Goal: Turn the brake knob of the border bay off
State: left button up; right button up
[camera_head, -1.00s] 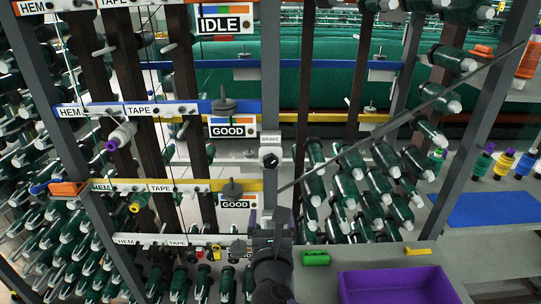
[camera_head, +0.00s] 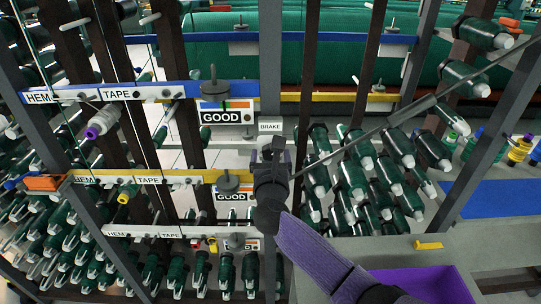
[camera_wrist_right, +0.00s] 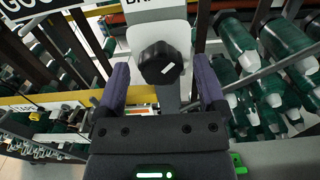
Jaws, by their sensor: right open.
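The brake knob (camera_wrist_right: 158,63) is a black faceted knob with a white mark, on a white plate (camera_wrist_right: 160,35) in the right wrist view. In the head view its plate carries a BRAKE label (camera_head: 271,127), and my gripper hides most of the knob. My right gripper (camera_wrist_right: 160,88) is open, with one purple finger on each side of the knob. I cannot tell whether the fingers touch it. In the head view the right gripper (camera_head: 273,150) sits just below the BRAKE label on the grey post. My left gripper is not in view.
Left of the post are a blue rail (camera_head: 178,90) and a yellow rail (camera_head: 180,176) with GOOD cards. Green bobbins (camera_head: 375,180) crowd the right side. A diagonal grey bar (camera_head: 420,105) crosses there. A purple tray (camera_head: 430,285) stands at the lower right.

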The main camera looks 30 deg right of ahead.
jog(key=shift+w+d, duration=0.3)
jog(key=shift+w, duration=0.25)
grip_shut()
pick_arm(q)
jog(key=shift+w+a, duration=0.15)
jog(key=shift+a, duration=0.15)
